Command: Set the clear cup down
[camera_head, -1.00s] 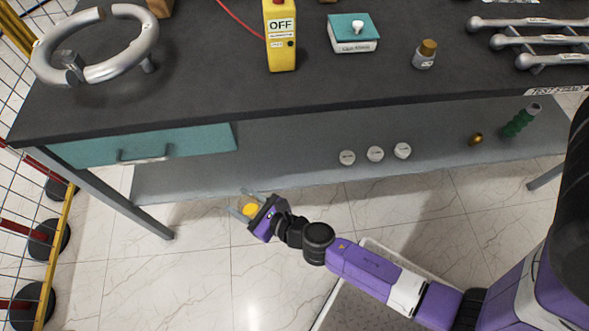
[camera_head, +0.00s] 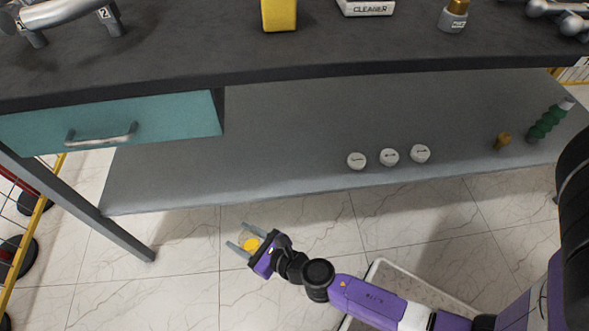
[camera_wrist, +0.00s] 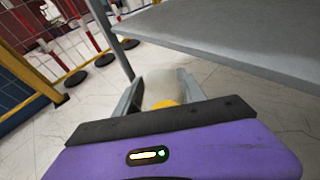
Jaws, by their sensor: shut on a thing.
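My gripper (camera_head: 241,242) is low in front of the workbench, over the tiled floor, with its fingers pointing up and left in the head view. It is shut on the clear cup (camera_head: 250,243), a small see-through cup with a yellow-orange patch in or under it. In the wrist view the cup (camera_wrist: 163,88) shows as a pale, hazy shape between the two fingers, its yellow part half hidden by the gripper's body. The cup touches neither the bench nor its shelf.
The grey lower shelf (camera_head: 280,150) holds three white round pieces (camera_head: 389,157), a small brass piece (camera_head: 503,141) and a green ribbed part (camera_head: 548,121). Its left part is clear. The dark benchtop (camera_head: 180,65) and teal drawer (camera_head: 110,122) are above. A barrier fence (camera_wrist: 60,50) stands left.

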